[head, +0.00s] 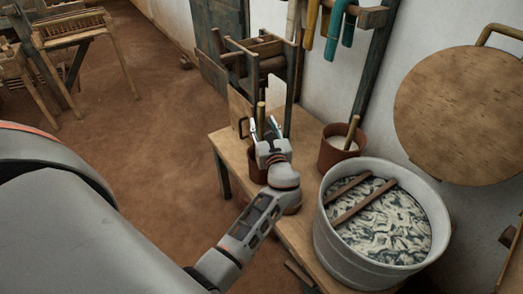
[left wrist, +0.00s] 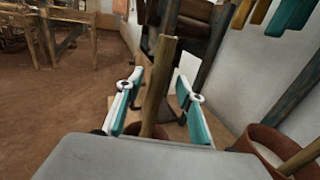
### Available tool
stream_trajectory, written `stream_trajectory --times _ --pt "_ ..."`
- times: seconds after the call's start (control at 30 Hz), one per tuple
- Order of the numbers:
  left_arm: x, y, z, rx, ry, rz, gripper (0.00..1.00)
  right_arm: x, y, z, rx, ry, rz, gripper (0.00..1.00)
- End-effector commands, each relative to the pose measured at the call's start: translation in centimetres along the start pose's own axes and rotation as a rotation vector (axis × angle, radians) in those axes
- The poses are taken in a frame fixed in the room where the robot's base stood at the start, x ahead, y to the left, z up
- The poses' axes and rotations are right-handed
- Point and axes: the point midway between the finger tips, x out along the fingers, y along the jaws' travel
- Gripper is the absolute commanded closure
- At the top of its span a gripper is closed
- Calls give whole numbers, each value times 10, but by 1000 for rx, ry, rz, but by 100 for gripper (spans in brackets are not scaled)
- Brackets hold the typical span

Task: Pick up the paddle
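A wooden stick handle (head: 261,112), which may be the paddle, stands up from a brown pot (head: 257,171) on the wooden bench; its lower end is hidden. My left gripper (head: 264,128) is at this handle, above the pot. In the left wrist view the handle (left wrist: 157,85) rises between the two teal-and-white fingers, with a gap on each side, so the gripper is open. A second wooden stick (head: 352,131) leans in another brown pot (head: 334,152) holding something white. My right gripper is out of view.
A large grey tub (head: 338,250) of pale strands, with two wooden slats (head: 362,200) across it, stands at the right. A round wooden board (head: 462,115) is by the wall. Coloured hanks (head: 335,30) hang above. A wooden frame (head: 290,80) stands behind the gripper.

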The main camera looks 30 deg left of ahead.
Motion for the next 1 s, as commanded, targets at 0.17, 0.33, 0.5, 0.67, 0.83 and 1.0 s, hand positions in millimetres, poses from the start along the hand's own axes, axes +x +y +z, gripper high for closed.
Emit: stream_trajectory --times 0.17,0.33,0.5,0.67,0.83,1.0 --pt "26 2 0 1 0 0 63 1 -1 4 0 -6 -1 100" --pt "31 1 0 0 1 -1 63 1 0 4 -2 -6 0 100" --pt "30 1 0 0 1 -1 81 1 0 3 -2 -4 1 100" --pt "30 1 0 -1 1 -1 100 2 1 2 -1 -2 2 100" --pt "30 1 1 -1 0 -1 100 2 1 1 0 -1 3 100" --pt "30 1 8 -4 -1 0 100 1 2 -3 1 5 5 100"
